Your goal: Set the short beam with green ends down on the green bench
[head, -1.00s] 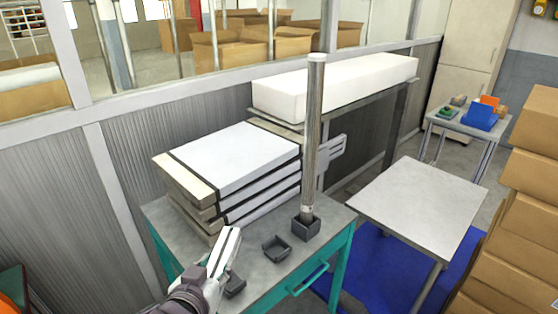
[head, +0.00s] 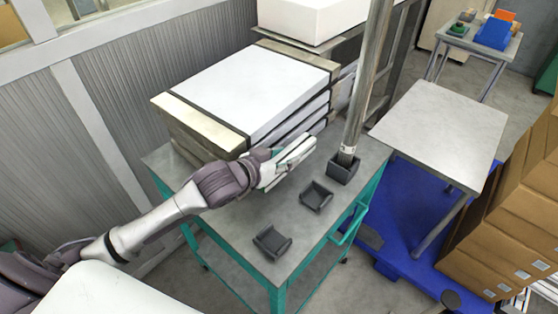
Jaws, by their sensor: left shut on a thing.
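My left gripper (head: 300,152) is shut above the bench top, beside the stack of white slabs. A small teal patch shows between its fingers, consistent with a green end of the short beam; the rest of the beam is hidden by the gripper. The green bench (head: 236,232) has a grey top and teal frame and stands under the gripper. My right gripper is out of view.
On the bench stand a stack of white slabs (head: 245,90), a tall metal pole (head: 367,75) in a dark holder (head: 343,170), and two empty dark holders (head: 316,196) (head: 271,242). A grey table (head: 440,130) and cardboard boxes (head: 510,215) stand to the right.

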